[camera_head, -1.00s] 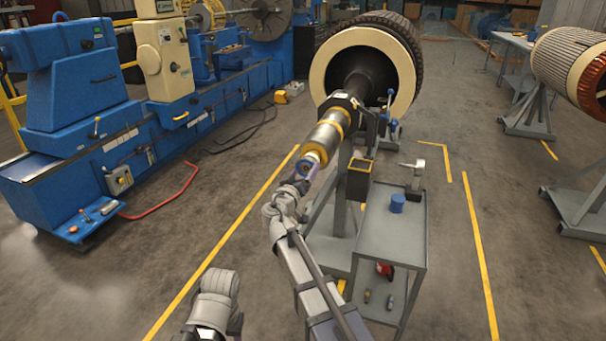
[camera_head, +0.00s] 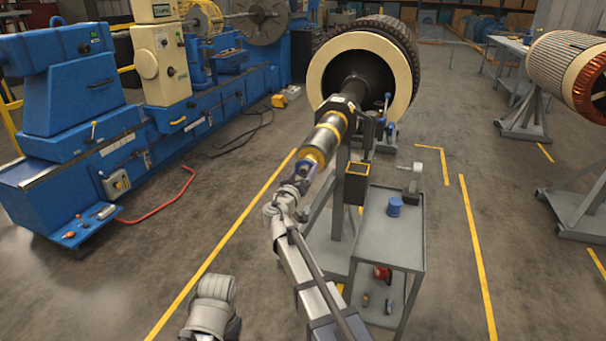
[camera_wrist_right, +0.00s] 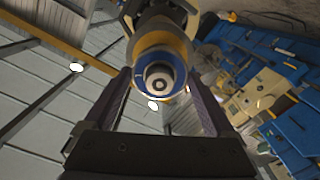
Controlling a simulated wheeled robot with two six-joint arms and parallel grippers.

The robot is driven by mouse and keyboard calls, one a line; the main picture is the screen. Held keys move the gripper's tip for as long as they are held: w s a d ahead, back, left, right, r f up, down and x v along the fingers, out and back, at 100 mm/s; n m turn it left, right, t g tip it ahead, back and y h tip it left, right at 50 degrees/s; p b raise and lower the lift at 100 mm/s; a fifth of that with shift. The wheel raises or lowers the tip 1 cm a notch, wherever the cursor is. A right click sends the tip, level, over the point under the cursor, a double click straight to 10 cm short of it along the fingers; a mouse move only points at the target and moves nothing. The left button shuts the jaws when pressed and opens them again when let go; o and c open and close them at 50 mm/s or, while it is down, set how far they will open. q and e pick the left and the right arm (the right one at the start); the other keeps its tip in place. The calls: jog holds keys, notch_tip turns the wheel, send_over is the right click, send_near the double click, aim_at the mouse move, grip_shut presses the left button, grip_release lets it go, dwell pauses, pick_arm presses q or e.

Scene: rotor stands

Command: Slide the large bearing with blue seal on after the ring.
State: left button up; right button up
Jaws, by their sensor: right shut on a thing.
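The shaft (camera_head: 329,133) of the large rotor points toward me, with a silver sleeve and a gold-coloured ring (camera_head: 316,153) near its end. The bearing with blue seal (camera_head: 308,167) is at the shaft's near end, small and partly covered by my right gripper (camera_head: 303,171). In the right wrist view, the bearing's blue face (camera_wrist_right: 176,72) surrounds the round shaft end, between the two fingers of my right gripper (camera_wrist_right: 160,95). The gold-coloured band (camera_wrist_right: 158,45) shows just behind it. Whether they touch is unclear. My left arm's wrist shows at the bottom; its fingers are out of view.
A grey cart (camera_head: 393,235) stands right of the shaft, with a blue cup-like part (camera_head: 395,207) and a grey tool on top. A dark open box (camera_head: 357,170) sits beside the rotor stand. A blue lathe (camera_head: 75,165) stands at left.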

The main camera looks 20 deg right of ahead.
jog(key=shift+w+d, duration=0.2)
jog(key=shift+w, duration=0.1)
dwell(0.4)
jog(key=o, duration=1)
jog(key=shift+c, duration=0.2)
jog(key=shift+s+a, duration=0.1)
jog(key=v, duration=0.8)
jog(key=shift+s+a, duration=0.25)
jog(key=shift+s, duration=0.05)
dwell(0.4)
